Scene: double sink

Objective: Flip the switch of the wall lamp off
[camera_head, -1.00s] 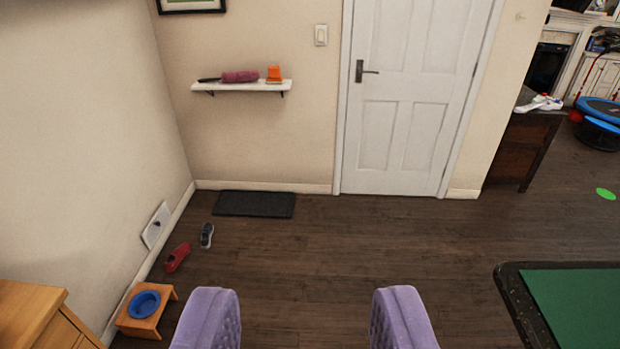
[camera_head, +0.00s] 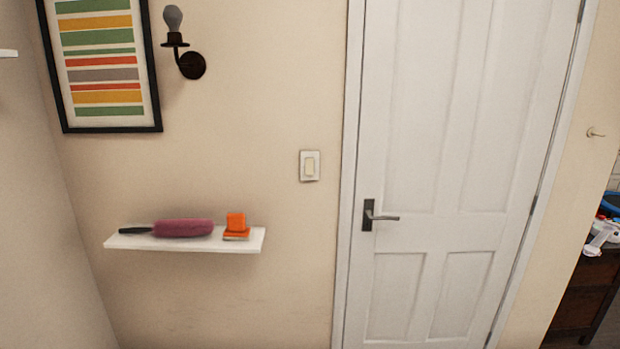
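A white wall switch (camera_head: 310,166) is on the beige wall, just left of the door frame. The wall lamp (camera_head: 185,48) is higher up to the left, a dark bracket with a bare grey bulb pointing up. I cannot tell from the bulb whether it is lit. My gripper is not in view now, so its fingers and their distance from the switch are not shown.
A white shelf (camera_head: 184,239) juts from the wall left of the switch, holding a purple duster (camera_head: 183,228) and an orange item (camera_head: 236,224). A striped picture (camera_head: 103,64) hangs above. The white door (camera_head: 440,150) is shut. The wall around the switch is clear.

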